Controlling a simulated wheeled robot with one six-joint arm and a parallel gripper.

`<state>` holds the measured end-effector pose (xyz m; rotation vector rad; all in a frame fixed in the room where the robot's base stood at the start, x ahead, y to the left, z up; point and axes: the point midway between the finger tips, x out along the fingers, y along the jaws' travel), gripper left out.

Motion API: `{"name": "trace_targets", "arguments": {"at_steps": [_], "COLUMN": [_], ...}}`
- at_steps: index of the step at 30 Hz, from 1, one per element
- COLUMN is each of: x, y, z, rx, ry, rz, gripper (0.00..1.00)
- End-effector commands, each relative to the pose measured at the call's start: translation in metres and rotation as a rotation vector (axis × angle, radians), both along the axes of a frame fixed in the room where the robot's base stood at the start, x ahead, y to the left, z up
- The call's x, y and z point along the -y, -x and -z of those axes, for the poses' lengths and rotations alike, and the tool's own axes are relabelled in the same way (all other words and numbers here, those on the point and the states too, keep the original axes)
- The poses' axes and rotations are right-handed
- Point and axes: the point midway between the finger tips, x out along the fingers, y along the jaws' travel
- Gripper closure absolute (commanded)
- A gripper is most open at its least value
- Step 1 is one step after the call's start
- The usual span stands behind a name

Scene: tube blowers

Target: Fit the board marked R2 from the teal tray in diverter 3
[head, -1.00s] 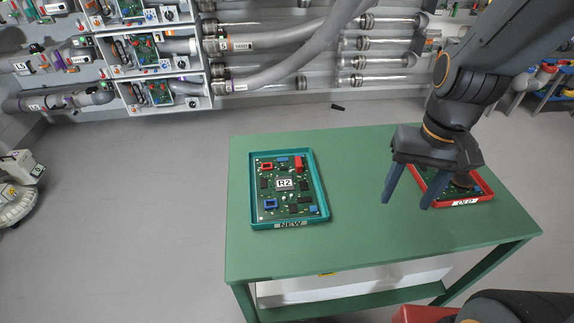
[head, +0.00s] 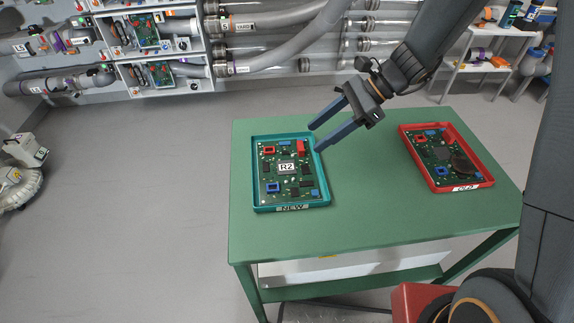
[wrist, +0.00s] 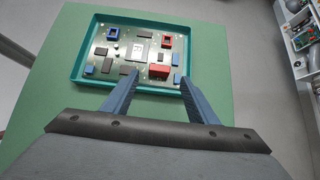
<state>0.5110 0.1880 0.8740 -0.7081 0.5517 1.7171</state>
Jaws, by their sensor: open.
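The green board marked R2 (head: 286,183) lies flat in the teal tray (head: 291,208), labelled NEW, on the left of the green table. My gripper (head: 318,138) is open and empty, above the tray's upper right edge in the head view. In the wrist view the board (wrist: 117,44) lies beyond my open fingertips (wrist: 156,80), inside the tray (wrist: 73,75). Diverter boxes with boards in them, an upper one (head: 143,32) and a lower one (head: 158,75), are on the wall unit at top left. I cannot tell which is diverter 3.
A red tray (head: 491,178) labelled OLD holds another board (head: 438,152) with a dark patch at the table's right. The green table (head: 370,205) is clear between the trays. Grey pipes (head: 300,45) run along the wall. A white shelf (head: 478,67) stands at the back right.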

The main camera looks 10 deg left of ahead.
Motion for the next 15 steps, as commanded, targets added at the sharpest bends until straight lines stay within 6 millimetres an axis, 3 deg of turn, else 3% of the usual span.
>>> {"name": "trace_targets", "arguments": {"at_steps": [6,15], "x": [-0.025,-0.037], "y": [0.009,0.011], "z": [0.016,0.031], "rx": [-0.002,0.002], "ry": [0.001,0.001], "rz": [-0.005,-0.003], "gripper": [0.47,0.47]}}
